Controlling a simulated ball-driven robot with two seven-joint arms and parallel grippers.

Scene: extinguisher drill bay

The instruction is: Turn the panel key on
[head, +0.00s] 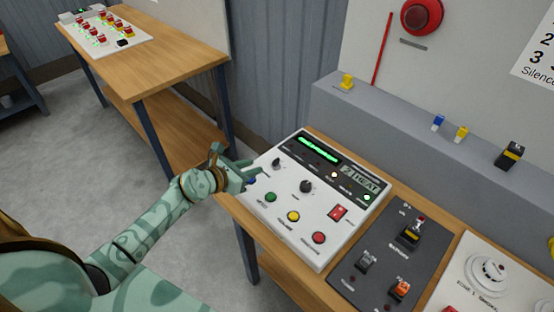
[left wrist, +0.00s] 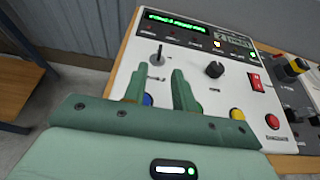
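The panel key (head: 277,162) is a small key in a round lock at the upper left of a white control panel (head: 330,247). In the left wrist view the key (left wrist: 157,56) stands just beyond my fingertips, apart from them. Its label is too small to read. My left gripper (head: 254,169) is at the panel's left edge. In the left wrist view its two green fingers (left wrist: 156,80) are spread with nothing gripped. A blue button (left wrist: 148,100) shows between the fingers, partly hidden. My right gripper is in neither view.
A black knob (head: 306,186) sits right of the key, with a red rocker switch (head: 338,213) and green, yellow and red buttons nearby. A lit green display (head: 319,149) is above. A dark switch plate (head: 383,262) lies to the right. A grey ledge (head: 400,135) runs behind.

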